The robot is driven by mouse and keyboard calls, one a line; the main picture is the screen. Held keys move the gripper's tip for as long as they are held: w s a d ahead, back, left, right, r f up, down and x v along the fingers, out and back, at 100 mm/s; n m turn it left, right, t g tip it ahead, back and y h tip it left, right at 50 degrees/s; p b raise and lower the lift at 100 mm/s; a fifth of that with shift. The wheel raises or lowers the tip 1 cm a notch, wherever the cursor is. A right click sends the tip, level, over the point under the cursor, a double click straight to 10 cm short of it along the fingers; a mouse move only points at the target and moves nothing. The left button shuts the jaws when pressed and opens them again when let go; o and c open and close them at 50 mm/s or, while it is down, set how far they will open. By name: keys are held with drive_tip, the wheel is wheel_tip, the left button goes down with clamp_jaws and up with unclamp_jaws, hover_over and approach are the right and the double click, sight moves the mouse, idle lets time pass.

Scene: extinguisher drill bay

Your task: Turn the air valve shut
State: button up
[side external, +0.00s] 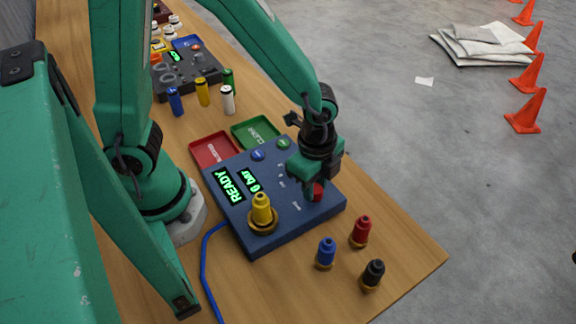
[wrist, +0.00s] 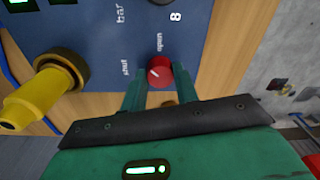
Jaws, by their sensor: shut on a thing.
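The air valve is a red knob (side external: 318,191) on the right part of the blue panel (side external: 275,225). In the wrist view the knob (wrist: 159,72) carries a small white mark on its face, near the middle. The printed word "open" (wrist: 159,42) stands above it and "shut" (wrist: 125,68) to its left. I cannot tell exactly which word the mark points at. My gripper (wrist: 160,88) comes down over the knob, with its two green fingers closed on either side. In the side view my gripper (side external: 313,185) partly hides the knob.
A yellow fitting (side external: 262,210) stands on the panel near a lit "READY" display (side external: 229,186). Blue (side external: 326,252), red (side external: 360,231) and black (side external: 372,274) fittings stand on the table in front. Red (side external: 215,149) and green (side external: 256,131) trays lie behind the panel.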

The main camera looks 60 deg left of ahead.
sight(315, 189)
drive_tip(key=n, duration=0.4)
drive_tip(key=shift+s+d+n, duration=0.1)
drive_tip(key=shift+n, duration=0.2)
drive_tip(key=shift+f+n, duration=0.1)
drive_tip(key=shift+n, duration=1.8)
drive_tip(key=shift+s, duration=0.1)
drive_tip(key=o, duration=1)
drive_tip(key=shift+c, duration=0.2)
drive_tip(key=shift+r, duration=0.2)
drive_tip(key=shift+r, duration=3.75)
